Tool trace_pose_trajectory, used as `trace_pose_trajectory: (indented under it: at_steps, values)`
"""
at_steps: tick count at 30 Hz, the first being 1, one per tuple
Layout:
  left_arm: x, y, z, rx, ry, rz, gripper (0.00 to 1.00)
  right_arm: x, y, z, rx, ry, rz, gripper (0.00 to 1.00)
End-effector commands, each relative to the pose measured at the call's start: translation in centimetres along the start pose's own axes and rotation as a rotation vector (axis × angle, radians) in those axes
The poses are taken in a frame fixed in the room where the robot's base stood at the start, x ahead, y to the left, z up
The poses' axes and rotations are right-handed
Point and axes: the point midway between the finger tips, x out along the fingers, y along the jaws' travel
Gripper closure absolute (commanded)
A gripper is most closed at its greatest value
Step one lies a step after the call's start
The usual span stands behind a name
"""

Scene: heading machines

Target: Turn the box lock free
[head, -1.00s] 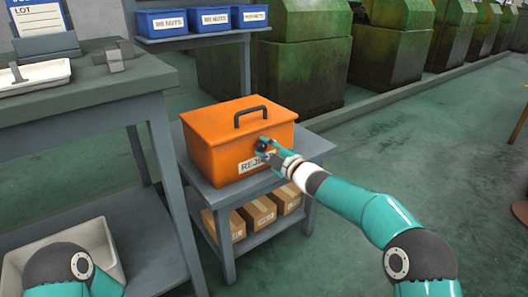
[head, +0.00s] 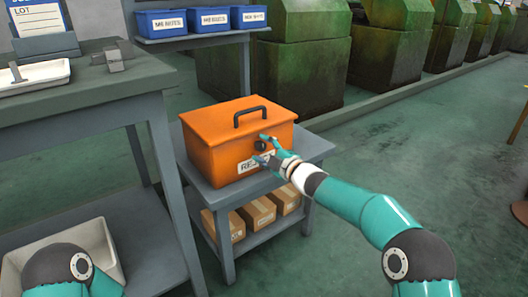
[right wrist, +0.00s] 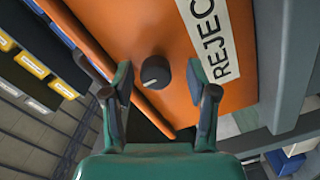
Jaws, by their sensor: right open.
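The orange box (head: 225,142) with a dark top handle and a "REJECT" label stands on a small grey table. Its lock, a round black knob (head: 260,145), is on the front face; it also shows in the right wrist view (right wrist: 155,72) with a pale line across it. My right gripper (head: 262,148) is at the box front. In the right wrist view the right gripper (right wrist: 160,85) is open, with one finger on each side of the knob and visible gaps between them. My left arm shows at the lower left, but its gripper is out of view.
The small grey table (head: 312,150) has cardboard boxes (head: 258,213) on its lower shelf. A grey workbench (head: 80,108) stands close on the left. Blue bins (head: 213,20) sit on a shelf behind.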

Motion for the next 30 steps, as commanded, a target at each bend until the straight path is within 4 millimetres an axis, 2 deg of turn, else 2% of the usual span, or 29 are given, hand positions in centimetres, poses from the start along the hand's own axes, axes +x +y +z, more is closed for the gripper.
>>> trace_pose_trajectory:
  at_steps: [5,11,24,30]
  values:
    - [-0.1,0.0,0.0,0.0,0.0,0.0,0.6,-0.5,0.2,0.1,0.002,-0.001,0.002,0.42]
    - [-0.1,0.0,0.0,0.0,0.0,0.0,0.6,-2.4,0.2,0.1,0.003,-0.002,0.001,0.42]
    - [-0.1,0.0,0.0,0.0,0.0,0.0,0.6,-9.8,0.0,0.1,0.0,-0.002,0.0,0.42]
    - [-0.1,0.0,0.0,0.0,0.0,0.0,0.6,-11.7,-0.2,0.1,0.0,-0.001,-0.001,0.42]
